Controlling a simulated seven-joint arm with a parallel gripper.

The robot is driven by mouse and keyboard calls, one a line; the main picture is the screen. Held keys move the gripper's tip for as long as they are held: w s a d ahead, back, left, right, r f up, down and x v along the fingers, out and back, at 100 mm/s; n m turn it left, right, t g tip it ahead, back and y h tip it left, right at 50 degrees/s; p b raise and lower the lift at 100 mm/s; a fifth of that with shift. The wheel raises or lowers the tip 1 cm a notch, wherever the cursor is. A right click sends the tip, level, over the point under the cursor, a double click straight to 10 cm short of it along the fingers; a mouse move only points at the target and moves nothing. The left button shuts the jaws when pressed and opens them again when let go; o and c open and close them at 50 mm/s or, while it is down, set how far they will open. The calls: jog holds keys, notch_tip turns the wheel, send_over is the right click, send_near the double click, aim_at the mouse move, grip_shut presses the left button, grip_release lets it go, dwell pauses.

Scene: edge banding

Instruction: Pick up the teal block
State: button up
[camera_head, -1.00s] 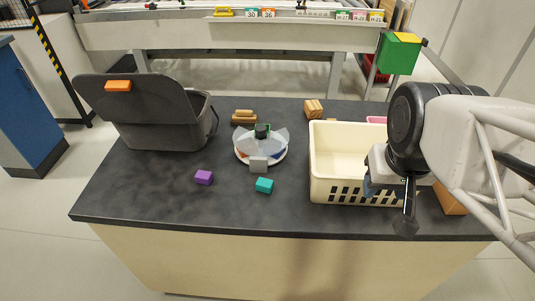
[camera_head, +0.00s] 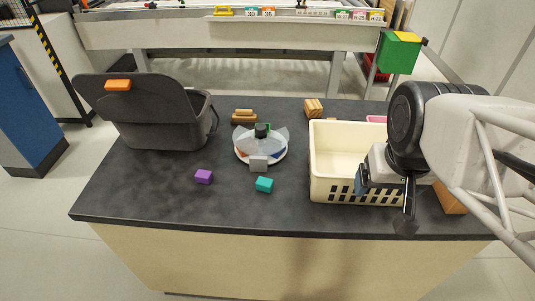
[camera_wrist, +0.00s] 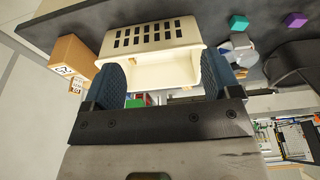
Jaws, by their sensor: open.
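The teal block (camera_head: 264,184) lies on the dark countertop (camera_head: 150,190), left of the cream basket and in front of the round lidded tray. It also shows in the wrist view (camera_wrist: 239,23), at the top right, apart from my fingers. My gripper (camera_head: 385,190) is at the front right, by the front of the cream basket and well right of the teal block. In the wrist view its two blue padded fingers (camera_wrist: 163,80) stand apart with nothing gripped between them; the basket shows beyond them.
A purple block (camera_head: 204,177) lies left of the teal one. The round tray (camera_head: 261,147) is behind. A grey bin (camera_head: 160,110) with its lid up stands at the back left. The front left counter is clear.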

jog(key=shift+f, duration=0.1)
jog(key=w+a+f+n+h, duration=0.2)
jog(key=w+f+n+h, duration=0.4)
jog(key=n, duration=0.4)
jog(key=n+t+y, duration=0.2)
jog(key=n+t, duration=0.8)
jog(key=n, duration=1.3)
send_near(262, 186)
jog(key=shift+x, duration=1.1)
jog(key=shift+w+d+f, duration=0.1)
jog(key=shift+x, duration=1.25)
